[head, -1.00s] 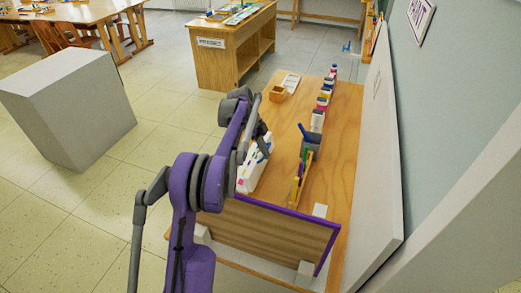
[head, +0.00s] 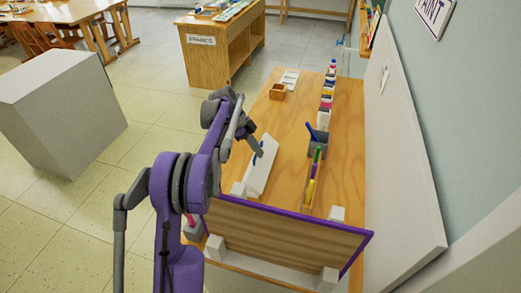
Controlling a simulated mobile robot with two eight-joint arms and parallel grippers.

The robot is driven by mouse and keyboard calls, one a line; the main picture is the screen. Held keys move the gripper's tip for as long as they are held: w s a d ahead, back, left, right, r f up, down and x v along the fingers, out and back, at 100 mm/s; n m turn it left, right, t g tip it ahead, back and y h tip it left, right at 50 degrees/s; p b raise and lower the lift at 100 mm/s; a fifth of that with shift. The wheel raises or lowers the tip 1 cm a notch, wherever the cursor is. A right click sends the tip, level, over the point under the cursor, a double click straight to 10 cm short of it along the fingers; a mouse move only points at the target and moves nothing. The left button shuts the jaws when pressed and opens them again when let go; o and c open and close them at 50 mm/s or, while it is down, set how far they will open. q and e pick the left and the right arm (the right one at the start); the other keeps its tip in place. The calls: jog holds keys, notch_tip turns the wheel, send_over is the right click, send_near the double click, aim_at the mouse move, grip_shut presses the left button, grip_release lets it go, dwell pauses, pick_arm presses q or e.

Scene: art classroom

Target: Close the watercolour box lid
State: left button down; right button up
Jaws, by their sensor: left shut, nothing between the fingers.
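The watercolour box (head: 262,174) is a narrow white box on the wooden table, left of the pen holders. Its upper side now shows as a plain white face, with no coloured paints visible; I cannot tell whether the lid is fully down. My left gripper (head: 258,152) is shut and empty, its grey fingers at the far part of the box. Whether the fingertips touch the lid is unclear. My left arm covers the area to the left of the box. My right gripper is out of view.
A purple-edged wooden board (head: 285,236) stands in front of the box. A grey pen holder (head: 318,144), several paint bottles (head: 326,100) and a small wooden box (head: 278,91) are on the table (head: 290,122). A large white panel (head: 398,170) leans along the right side.

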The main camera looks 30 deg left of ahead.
pick_arm(q)
jog(key=shift+s+a+f+b, duration=0.3)
jog(key=shift+s+a+f, duration=0.2)
jog(key=shift+a+f, duration=0.7)
jog(key=shift+s+a+f+b, duration=0.45)
jog(key=shift+a+f, duration=0.45)
jog(key=shift+a, duration=0.45)
jog(key=shift+s+a+f+b, duration=0.2)
jog(key=shift+s+a+f, duration=0.35)
jog(key=shift+a+f, duration=0.65)
jog(key=shift+w+a+f, duration=0.15)
jog(key=shift+a, duration=0.15)
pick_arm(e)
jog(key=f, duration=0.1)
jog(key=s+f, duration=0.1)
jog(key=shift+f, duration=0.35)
